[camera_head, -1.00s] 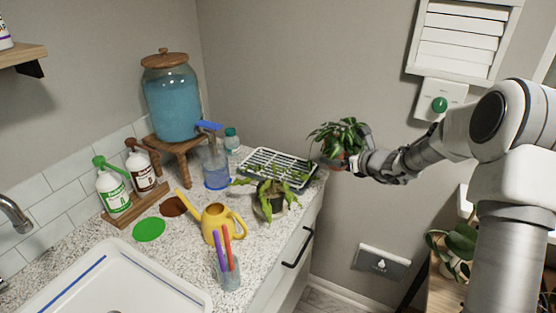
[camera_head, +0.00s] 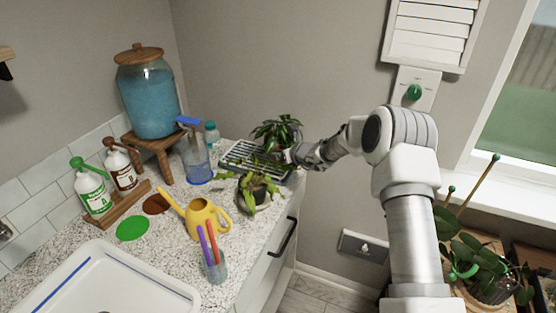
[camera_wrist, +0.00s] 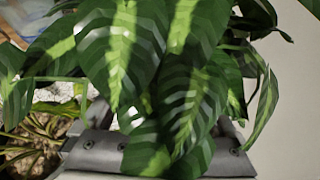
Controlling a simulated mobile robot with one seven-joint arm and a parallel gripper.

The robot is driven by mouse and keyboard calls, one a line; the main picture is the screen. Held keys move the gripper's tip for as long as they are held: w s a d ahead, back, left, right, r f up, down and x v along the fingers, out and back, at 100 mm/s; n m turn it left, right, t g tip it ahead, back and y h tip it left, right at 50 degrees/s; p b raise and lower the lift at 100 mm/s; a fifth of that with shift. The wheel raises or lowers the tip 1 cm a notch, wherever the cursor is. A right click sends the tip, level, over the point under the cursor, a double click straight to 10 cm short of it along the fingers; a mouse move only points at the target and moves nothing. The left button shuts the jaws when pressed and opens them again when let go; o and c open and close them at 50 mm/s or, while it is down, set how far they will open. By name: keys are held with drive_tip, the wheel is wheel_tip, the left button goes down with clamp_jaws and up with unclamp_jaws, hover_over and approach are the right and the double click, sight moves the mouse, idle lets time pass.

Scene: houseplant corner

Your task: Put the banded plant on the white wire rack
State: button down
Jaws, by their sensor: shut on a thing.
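The banded plant (camera_head: 277,130) is in my gripper (camera_head: 290,155), at the far right end of the counter. In the wrist view its striped leaves (camera_wrist: 125,50) fill most of the picture and hide its pot. My gripper (camera_wrist: 160,150) is shut on it, low in that view. The white wire rack (camera_head: 240,152) lies at the back of the counter. The plant overlaps the rack's right end in the head view; I cannot tell whether its pot touches the rack.
A spray bottle (camera_head: 194,155) and a small teal-capped bottle (camera_head: 212,136) stand left of the rack. A yellow watering can (camera_head: 205,216) is nearer.

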sight(278, 167)
drive_tip(key=shift+f, duration=1.95)
drive_tip(key=shift+f, duration=0.2)
unclamp_jaws()
